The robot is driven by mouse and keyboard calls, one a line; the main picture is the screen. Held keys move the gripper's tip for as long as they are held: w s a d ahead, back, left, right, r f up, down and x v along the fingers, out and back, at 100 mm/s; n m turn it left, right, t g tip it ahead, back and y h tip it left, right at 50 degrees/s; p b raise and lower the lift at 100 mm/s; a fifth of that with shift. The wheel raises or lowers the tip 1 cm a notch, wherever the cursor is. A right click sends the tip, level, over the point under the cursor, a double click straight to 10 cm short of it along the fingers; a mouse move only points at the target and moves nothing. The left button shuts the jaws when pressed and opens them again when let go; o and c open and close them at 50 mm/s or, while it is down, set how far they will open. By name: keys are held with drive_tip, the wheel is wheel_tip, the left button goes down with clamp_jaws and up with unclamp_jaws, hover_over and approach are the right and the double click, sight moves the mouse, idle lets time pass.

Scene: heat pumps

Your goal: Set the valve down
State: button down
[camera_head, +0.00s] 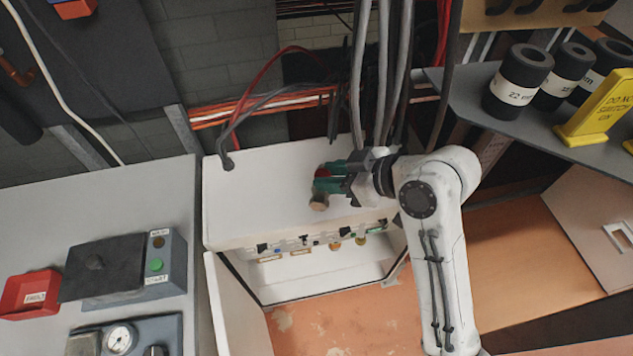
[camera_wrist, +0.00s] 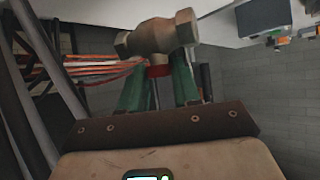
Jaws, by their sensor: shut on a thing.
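The valve (camera_wrist: 157,37) is a brass body with a wide cross-piece and a red collar below it. It sits between the green fingers of my gripper (camera_wrist: 158,75), which is shut on it. In the head view the valve's brass end (camera_head: 319,203) points down and left from my gripper (camera_head: 330,183). My gripper is over the white top of an open cabinet (camera_head: 255,200), near its front edge. I cannot tell whether the valve touches that top. My fingers hide part of the valve.
Hanging grey hoses (camera_head: 368,80) pass close behind my wrist. A dark shelf (camera_head: 465,95) at the right bears black rolls (camera_head: 518,85) and a yellow sign (camera_head: 597,110). A grey control box (camera_head: 160,265) stands at the left. The cabinet top left of my gripper is mostly clear.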

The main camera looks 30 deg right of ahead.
sight(317, 172)
drive_tip(key=w+f, duration=0.6)
drive_tip(key=shift+w+d+f+p, duration=0.15)
drive_tip(key=shift+d+f+p, duration=0.05)
drive_tip(key=shift+p, duration=0.2)
drive_tip(key=shift+f+p, duration=0.45)
drive_tip(key=shift+f, duration=1.05)
drive_tip(key=shift+f, duration=0.1)
drive_tip(key=c, duration=0.8)
unclamp_jaws()
drive_tip(key=b+v, duration=0.1)
drive_tip(key=v, duration=1.1)
drive_tip(key=s+f+m+g+h, duration=0.3)
drive_tip(key=s+f, duration=0.3)
drive_tip(key=s, duration=0.4)
drive_tip(key=s+f+m+g+h, duration=0.2)
drive_tip(key=s+f+g, duration=0.3)
drive_tip(key=s, duration=0.5)
wheel_tip(317, 172, down, 2)
drive_tip(key=shift+f+m+g+h, duration=0.2)
drive_tip(key=shift+m+g+h, duration=0.15)
drive_tip(key=shift+m, duration=0.55)
